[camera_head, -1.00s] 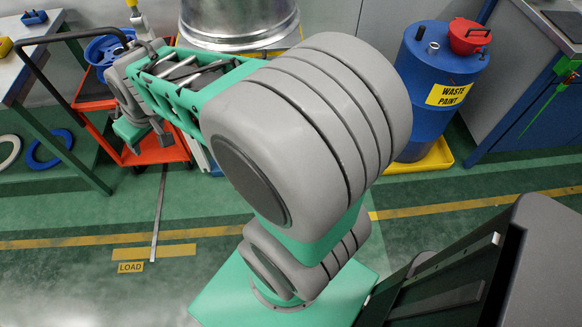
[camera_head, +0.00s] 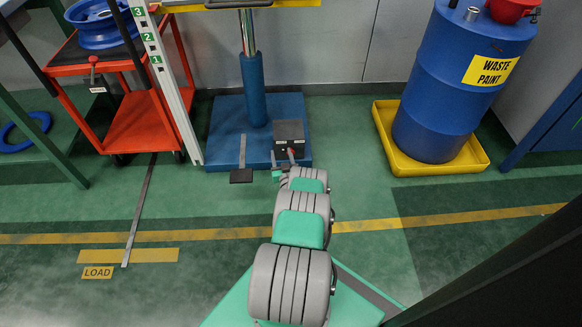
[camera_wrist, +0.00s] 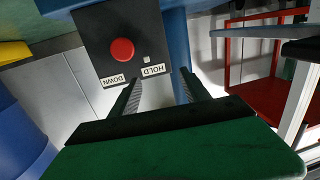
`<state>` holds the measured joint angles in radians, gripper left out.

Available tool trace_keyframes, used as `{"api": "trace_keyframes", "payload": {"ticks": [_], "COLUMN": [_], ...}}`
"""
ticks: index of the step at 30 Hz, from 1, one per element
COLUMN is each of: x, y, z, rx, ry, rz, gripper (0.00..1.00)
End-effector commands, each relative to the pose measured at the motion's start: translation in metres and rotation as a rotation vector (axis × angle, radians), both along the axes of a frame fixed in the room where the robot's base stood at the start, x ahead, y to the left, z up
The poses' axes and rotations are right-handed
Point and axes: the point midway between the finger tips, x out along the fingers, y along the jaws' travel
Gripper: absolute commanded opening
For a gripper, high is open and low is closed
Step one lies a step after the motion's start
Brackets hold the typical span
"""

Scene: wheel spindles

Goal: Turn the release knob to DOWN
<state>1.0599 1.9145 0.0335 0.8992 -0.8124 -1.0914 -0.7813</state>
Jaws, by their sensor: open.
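The release knob (camera_wrist: 122,51) is a round red knob on the face of a black box (camera_wrist: 98,30) in the wrist view. A DOWN label (camera_wrist: 112,81) and a HOLD label (camera_wrist: 153,70) sit beside it. A small white square (camera_wrist: 147,58) lies next to HOLD. Which way the knob points is hard to tell. My gripper (camera_wrist: 160,75) is open and empty, its fingertips near the labels and apart from the knob. In the head view the box (camera_head: 289,132) stands on a blue base (camera_head: 225,130), with my gripper (camera_head: 281,172) just in front of it.
A blue column (camera_head: 254,90) rises from the base, and a dark pedal (camera_head: 241,176) sticks out at its front. A red cart (camera_head: 140,125) stands left. A waste paint drum (camera_head: 440,110) stands in a yellow tray (camera_head: 455,165) right. Floor between is clear.

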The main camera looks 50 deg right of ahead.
Motion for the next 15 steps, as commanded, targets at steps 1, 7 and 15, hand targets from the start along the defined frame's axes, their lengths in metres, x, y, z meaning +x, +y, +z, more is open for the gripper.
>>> {"api": "trace_keyframes", "payload": {"ticks": [1,7,15], "x": [-0.024,-0.055,-0.022], "y": [-0.001,-0.005,-0.040], "z": [-0.031,-0.052,-0.056], "rx": [-0.007,-0.030,-0.030], "ry": [-0.016,-0.045,-0.043], "rz": [-0.050,-0.134,-0.132], "gripper": [0.55,0.55,0.55]}}
